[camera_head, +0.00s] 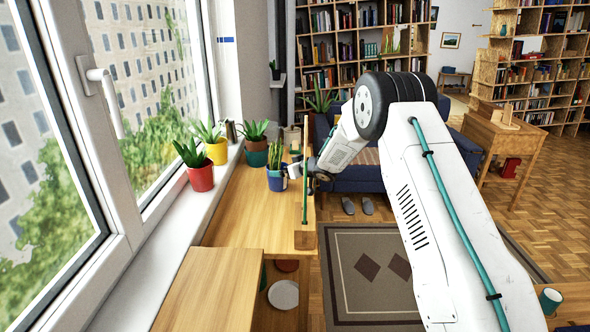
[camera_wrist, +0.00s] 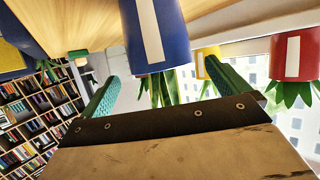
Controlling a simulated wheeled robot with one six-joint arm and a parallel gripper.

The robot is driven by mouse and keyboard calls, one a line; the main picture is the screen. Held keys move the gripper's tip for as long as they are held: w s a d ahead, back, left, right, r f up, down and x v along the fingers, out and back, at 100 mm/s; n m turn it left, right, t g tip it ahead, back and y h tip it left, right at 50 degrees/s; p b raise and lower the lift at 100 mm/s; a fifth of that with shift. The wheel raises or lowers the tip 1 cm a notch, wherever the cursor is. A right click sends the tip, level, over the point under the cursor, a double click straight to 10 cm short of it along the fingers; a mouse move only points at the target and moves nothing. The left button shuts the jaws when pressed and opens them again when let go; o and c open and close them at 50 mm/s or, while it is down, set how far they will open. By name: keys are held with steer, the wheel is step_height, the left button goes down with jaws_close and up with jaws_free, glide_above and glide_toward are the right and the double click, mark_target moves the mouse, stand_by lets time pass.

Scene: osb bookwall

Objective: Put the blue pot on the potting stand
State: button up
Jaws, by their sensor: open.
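The blue pot (camera_head: 276,181) holds a spiky green plant and stands on the wooden surface beside the window sill. In the wrist view the blue pot (camera_wrist: 178,38) appears upside down, with a white label, beyond and between the fingertips. My gripper (camera_head: 293,172) is at the right side of the pot in the head view. It is open, with its two teal fingers apart in the wrist view (camera_wrist: 163,78). I see no clear contact with the pot. I cannot tell for sure which piece is the potting stand.
A red pot (camera_head: 201,178), a yellow pot (camera_head: 217,151) and a dark teal pot (camera_head: 256,152) stand near the window. A thin green upright (camera_head: 305,180) stands close to my gripper. A lower wooden top (camera_head: 209,290) is bare in front.

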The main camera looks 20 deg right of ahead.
steer(key=v, duration=0.6)
steer(key=shift+s, duration=0.15)
